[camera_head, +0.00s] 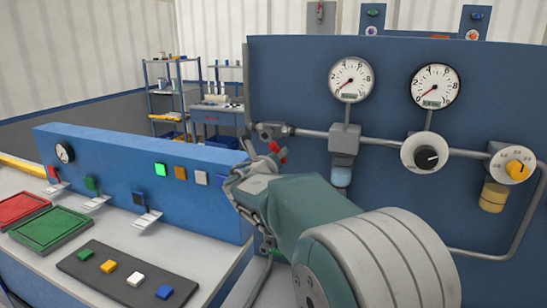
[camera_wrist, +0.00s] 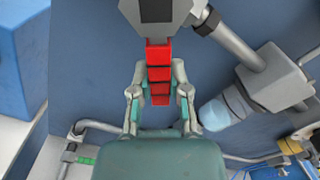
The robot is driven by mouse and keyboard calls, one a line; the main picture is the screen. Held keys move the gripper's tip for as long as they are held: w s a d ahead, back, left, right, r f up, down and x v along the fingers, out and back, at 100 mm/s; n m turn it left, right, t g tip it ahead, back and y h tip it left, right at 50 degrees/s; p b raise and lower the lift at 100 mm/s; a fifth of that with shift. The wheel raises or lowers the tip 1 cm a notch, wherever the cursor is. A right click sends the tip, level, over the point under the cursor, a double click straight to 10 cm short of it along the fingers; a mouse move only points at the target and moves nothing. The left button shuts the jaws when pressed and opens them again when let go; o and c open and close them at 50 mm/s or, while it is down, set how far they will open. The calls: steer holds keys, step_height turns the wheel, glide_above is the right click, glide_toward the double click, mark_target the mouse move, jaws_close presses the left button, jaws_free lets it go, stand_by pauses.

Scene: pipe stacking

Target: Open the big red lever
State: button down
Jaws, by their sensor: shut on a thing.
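The big red lever (camera_head: 277,150) sticks out from a valve on the grey pipe at the left side of the blue panel. In the wrist view the red lever (camera_wrist: 158,62) hangs from a dark hexagonal valve body (camera_wrist: 160,12), between my two fingers. My gripper (camera_wrist: 158,85) is shut on the lever, one finger on each side of its lower part. In the head view my gripper (camera_head: 250,180) is just below the lever, and my wrist hides part of the area around it.
The blue panel (camera_head: 300,85) carries two gauges (camera_head: 351,80), a black knob (camera_head: 427,158) and a yellow knob (camera_head: 517,169). A pipe (camera_wrist: 235,42) runs close beside the lever. A low blue console (camera_head: 110,170) with coloured buttons stands at left.

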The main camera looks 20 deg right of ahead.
steer(key=n, duration=0.2)
steer(key=s+d+r+n, duration=0.1)
steer(key=r+n, duration=0.1)
steer(key=n, duration=0.1)
steer(key=shift+s+d+r+n, duration=0.15)
steer(key=shift+r+n, duration=0.1)
steer(key=shift+n, duration=0.05)
steer(key=shift+s+d+r+n, duration=0.1)
steer(key=shift+r+n, duration=0.5)
steer(key=shift+n, duration=0.7)
steer(key=shift+s+d+r+n, duration=0.1)
steer(key=shift+r+n, duration=0.45)
steer(key=shift+n, duration=0.75)
steer(key=c, duration=0.6)
jaws_free()
steer(key=shift+w+a, duration=0.1)
steer(key=shift+w, duration=0.05)
steer(key=v, duration=1.2)
steer(key=shift+a, duration=0.1)
